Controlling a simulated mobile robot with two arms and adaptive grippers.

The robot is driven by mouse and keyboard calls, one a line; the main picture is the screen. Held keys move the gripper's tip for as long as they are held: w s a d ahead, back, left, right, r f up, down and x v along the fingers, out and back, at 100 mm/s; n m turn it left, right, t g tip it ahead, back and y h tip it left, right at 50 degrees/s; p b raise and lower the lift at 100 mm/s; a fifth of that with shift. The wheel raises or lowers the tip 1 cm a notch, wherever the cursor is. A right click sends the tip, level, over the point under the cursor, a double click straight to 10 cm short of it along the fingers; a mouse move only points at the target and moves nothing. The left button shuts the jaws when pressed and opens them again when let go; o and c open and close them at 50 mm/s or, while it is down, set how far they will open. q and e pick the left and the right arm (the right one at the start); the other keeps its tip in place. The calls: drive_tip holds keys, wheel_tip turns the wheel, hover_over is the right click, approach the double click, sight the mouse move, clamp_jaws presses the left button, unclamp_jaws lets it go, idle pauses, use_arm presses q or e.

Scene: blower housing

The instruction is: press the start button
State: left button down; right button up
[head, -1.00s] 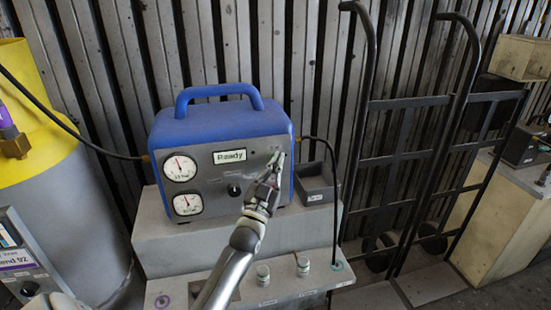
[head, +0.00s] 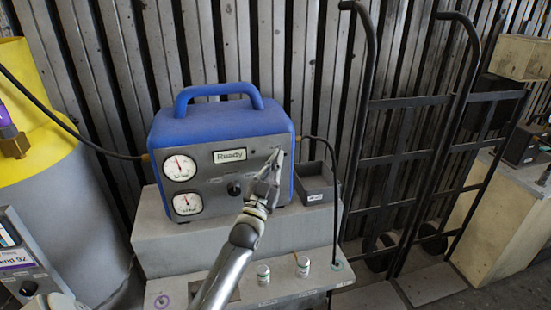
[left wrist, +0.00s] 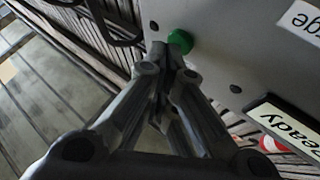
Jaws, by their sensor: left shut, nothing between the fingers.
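The blue machine (head: 222,125) has a grey front panel with a display (head: 229,156) reading "Ready". In the left wrist view, a green button (left wrist: 181,40) stands out from the panel. My left gripper (head: 277,157) is shut and empty, its fingers pointing at the upper right of the panel. In the left wrist view its fingertips (left wrist: 164,50) are right beside the green button; I cannot tell whether they touch it. In the head view the button cannot be made out at the fingertips.
Two round gauges (head: 180,168) and a dark knob (head: 234,189) are on the panel. A small grey bin (head: 316,189) stands to its right. A black cable runs down beside the bin. Black hand trucks (head: 408,160) stand at right, a yellow-and-grey cylinder (head: 60,210) at left.

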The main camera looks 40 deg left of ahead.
idle(0.6)
use_arm(q)
drive_tip(key=shift+s+d+p, duration=0.3)
drive_tip(key=shift+s+d, duration=0.05)
drive_tip(key=s+d+p, duration=0.2)
drive_tip(key=s+d, duration=0.2)
drive_tip(key=shift+d+p, duration=0.3)
drive_tip(key=shift+p, duration=0.1)
drive_tip(key=shift+w+f, duration=0.1)
idle(0.7)
